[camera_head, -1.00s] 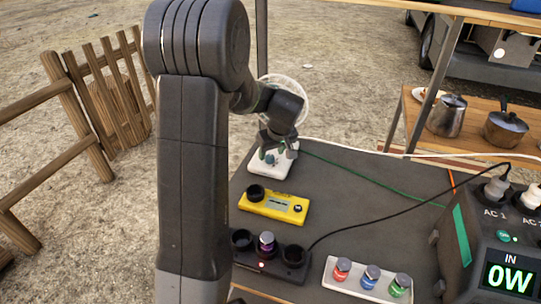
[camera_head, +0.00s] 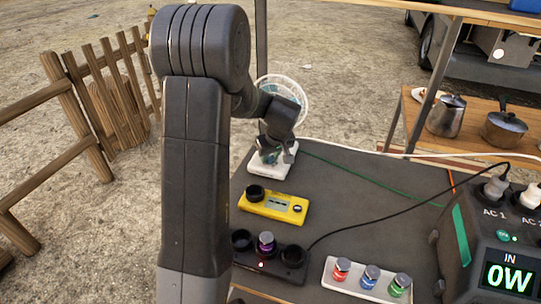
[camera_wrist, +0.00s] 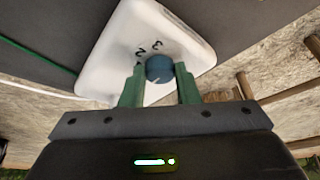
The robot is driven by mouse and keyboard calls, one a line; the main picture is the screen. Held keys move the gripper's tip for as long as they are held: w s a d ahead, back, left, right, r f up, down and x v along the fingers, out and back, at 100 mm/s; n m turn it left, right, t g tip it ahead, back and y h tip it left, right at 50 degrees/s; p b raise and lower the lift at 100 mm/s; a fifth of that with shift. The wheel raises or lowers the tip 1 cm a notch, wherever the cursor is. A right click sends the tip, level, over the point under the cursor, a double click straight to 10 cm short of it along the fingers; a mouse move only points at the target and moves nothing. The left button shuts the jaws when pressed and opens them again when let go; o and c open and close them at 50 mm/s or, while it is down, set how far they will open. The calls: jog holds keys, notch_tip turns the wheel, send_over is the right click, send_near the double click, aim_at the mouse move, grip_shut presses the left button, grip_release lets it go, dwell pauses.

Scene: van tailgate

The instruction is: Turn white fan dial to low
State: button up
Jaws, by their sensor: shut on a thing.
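The white fan's base (camera_wrist: 105,58) lies across the upper part of the wrist view, with a round blue dial (camera_wrist: 159,68) on it. The numbers 2 and 3 show beside the dial; other marks are hidden. A pale line shows on the dial's lower part. My gripper (camera_wrist: 160,74) is shut on the dial, with one green finger at each side. In the head view, my gripper (camera_head: 273,149) is low over the fan base (camera_head: 262,172) and covers the dial. The fan's round cage (camera_head: 299,91) shows behind my wrist.
A yellow device (camera_head: 272,204), a black unit with dark sockets (camera_head: 270,260) and a white tray of small jars (camera_head: 350,284) stand nearer on the table. A power station (camera_head: 478,245) is at the right. The table middle (camera_head: 370,195) is bare apart from cables.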

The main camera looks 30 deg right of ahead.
jog(key=shift+m, duration=0.3)
jog(key=m, duration=0.1)
jog(key=m+h, duration=0.1)
jog(key=m+p, duration=0.1)
jog(key=m, duration=0.1)
jog(key=shift+w+a+g+h, duration=0.1)
jog(key=shift+a+g+h, duration=0.2)
jog(key=shift+h, duration=0.1)
jog(key=m+b, duration=0.1)
jog(key=m, duration=0.2)
jog(key=shift+w+f+g+h, duration=0.1)
jog(key=shift+g+h, duration=0.2)
jog(key=shift+h, duration=0.1)
jog(key=shift+m+b, duration=0.65)
jog(key=shift+m, duration=0.15)
jog(key=shift+g, duration=0.3)
jog(key=o, duration=1)
jog(key=shift+h, duration=0.3)
